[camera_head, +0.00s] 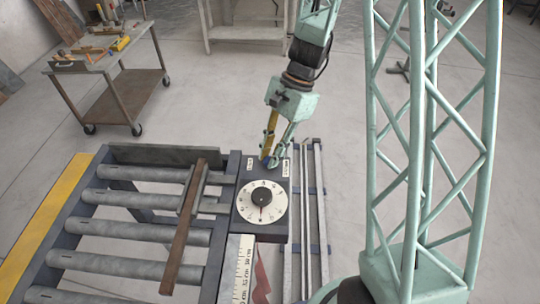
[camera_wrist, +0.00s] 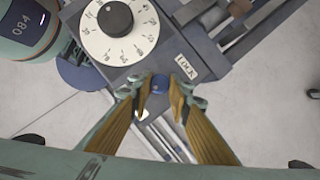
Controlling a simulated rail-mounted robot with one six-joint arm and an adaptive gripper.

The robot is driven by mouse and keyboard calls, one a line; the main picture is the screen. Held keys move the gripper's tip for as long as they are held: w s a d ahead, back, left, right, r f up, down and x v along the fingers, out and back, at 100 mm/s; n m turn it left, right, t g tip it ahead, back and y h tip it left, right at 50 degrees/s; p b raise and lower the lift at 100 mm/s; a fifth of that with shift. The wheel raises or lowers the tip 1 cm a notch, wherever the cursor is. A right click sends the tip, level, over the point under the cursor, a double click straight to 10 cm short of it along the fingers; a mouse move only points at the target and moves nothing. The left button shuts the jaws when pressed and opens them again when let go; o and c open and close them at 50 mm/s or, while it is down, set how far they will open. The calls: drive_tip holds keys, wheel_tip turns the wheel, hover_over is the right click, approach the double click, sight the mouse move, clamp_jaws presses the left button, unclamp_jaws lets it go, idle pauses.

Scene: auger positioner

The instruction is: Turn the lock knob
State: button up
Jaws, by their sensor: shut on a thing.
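The lock knob is a small blue round knob (camera_wrist: 159,82) on a dark box, beside a white label reading LOCK (camera_wrist: 187,67). My gripper (camera_wrist: 159,92) is shut on it, with one yellowish finger at each side. In the head view my gripper (camera_head: 270,152) reaches down to the far end of the box (camera_head: 241,229), and the fingers largely hide the knob there. The box carries a white numbered dial with a black centre knob (camera_head: 261,197), which also shows in the wrist view (camera_wrist: 115,19).
A roller conveyor (camera_head: 135,235) lies left of the box, with a brown bar (camera_head: 184,235) across it. Rails (camera_head: 318,215) run along its right. A white ruler scale (camera_head: 242,268) is in front. A tool cart (camera_head: 108,75) stands at the back left.

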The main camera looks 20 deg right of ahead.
drive_tip(key=o, duration=0.9)
drive_tip(key=shift+c, duration=0.2)
drive_tip(key=shift+r, duration=0.15)
drive_tip(key=v, duration=1.1)
drive_tip(key=shift+r, duration=0.35)
drive_tip(key=shift+w+d, duration=0.1)
